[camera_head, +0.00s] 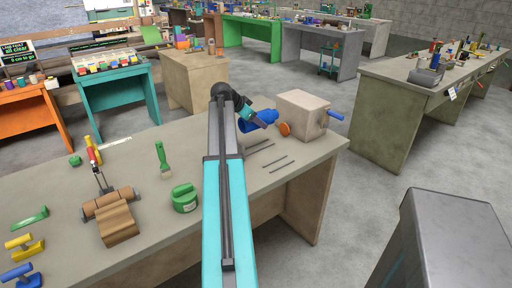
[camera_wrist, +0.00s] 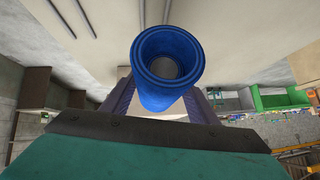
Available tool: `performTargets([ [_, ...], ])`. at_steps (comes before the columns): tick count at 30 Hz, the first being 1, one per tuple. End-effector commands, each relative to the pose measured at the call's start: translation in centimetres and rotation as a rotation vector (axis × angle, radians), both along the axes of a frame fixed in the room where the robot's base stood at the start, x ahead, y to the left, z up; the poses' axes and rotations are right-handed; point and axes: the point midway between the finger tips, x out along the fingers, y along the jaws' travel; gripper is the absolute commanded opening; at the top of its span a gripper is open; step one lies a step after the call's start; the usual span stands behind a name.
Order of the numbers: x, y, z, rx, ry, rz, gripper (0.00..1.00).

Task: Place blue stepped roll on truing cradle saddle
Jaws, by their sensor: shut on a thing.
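The blue stepped roll (camera_head: 262,118) is held by my gripper (camera_head: 252,116) above the far right part of the near bench. In the wrist view the roll (camera_wrist: 166,98) shows a hollow, ringed end facing the camera, and it sits between the fingers of my gripper (camera_wrist: 162,90). The gripper is shut on it. I cannot tell for certain which fixture is the truing cradle saddle.
Dark rods (camera_head: 267,159) lie on the bench (camera_head: 215,246) below the roll. A green round block (camera_head: 184,197) and a green brush (camera_head: 163,160) lie left of my arm. A brown roller fixture (camera_head: 117,222) stands farther left. The bench's right edge is close to the box.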

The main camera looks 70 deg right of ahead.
Motion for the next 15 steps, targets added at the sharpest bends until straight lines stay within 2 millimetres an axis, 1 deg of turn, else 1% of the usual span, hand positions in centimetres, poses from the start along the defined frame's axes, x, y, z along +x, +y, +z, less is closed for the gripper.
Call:
performTargets([
  [5, 0.0, 0.0, -1.3, -0.001, 0.001, 0.001, 0.17],
  [12, -0.1, 0.1, -4.5, 0.001, 0.001, 0.0, 0.17],
  [15, -0.1, 0.0, -5.4, -0.001, 0.001, 0.001, 0.17],
])
